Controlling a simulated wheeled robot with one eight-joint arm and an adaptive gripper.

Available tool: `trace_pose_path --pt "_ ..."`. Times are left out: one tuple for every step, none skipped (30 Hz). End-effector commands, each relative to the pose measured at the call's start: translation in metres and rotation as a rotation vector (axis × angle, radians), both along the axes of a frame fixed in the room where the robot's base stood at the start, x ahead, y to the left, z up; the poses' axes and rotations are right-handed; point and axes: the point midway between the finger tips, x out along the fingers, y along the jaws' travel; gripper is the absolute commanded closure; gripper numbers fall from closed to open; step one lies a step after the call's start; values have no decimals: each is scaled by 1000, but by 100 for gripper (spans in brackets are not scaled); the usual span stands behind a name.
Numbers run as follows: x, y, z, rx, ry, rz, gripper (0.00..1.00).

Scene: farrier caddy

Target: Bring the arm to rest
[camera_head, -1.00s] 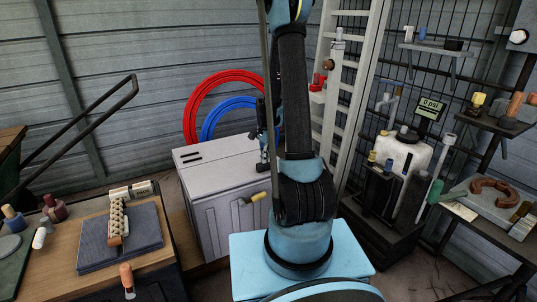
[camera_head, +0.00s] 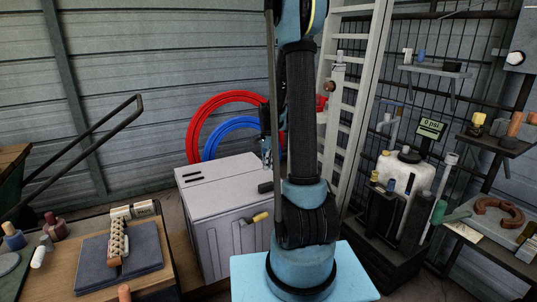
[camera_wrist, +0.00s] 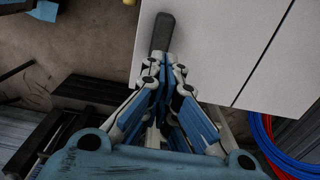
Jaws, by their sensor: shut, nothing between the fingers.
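My arm stands upright in the middle of the head view. My gripper (camera_head: 266,152) hangs over the back of the light grey cabinet (camera_head: 215,178), partly hidden behind my own arm. In the wrist view, the fingers of my gripper (camera_wrist: 168,68) come together in front of the cabinet's pale top (camera_wrist: 225,45), with nothing held between them. A dark handle (camera_wrist: 162,32) shows just beyond the fingertips, at the cabinet's edge. I cannot tell the exact gap between the fingers and it.
Red (camera_head: 205,112) and blue (camera_head: 218,130) hose coils hang behind the cabinet. A ladder (camera_head: 345,130) stands right of my arm. A wooden bench (camera_head: 70,275) with a dark pad is at left. A white tank (camera_head: 408,172) and shelves (camera_head: 508,145) fill the right.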

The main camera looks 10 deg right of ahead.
Motion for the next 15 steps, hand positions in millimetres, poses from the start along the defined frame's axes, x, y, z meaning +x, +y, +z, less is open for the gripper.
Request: trace_pose_path --pt "-1 0 9 0 0 0 100" --pt "-1 0 13 0 0 0 100" --pt "0 -1 19 0 0 -1 100" --pt "-1 -1 24 0 0 -1 100" --pt "0 -1 28 0 0 -1 100" --pt "0 -1 34 0 0 -2 100" --pt "0 -1 38 0 0 -2 100" --pt "0 -2 42 0 0 -2 100" --pt "0 -2 46 0 0 -3 100" --pt "0 -2 49 0 0 -3 100" --pt "0 -3 52 0 0 -4 100" --pt "0 -3 54 0 0 -4 100" --pt "0 -3 56 0 0 -4 100" --pt "0 -3 58 0 0 -4 100" --pt "0 -3 60 0 0 -4 100"
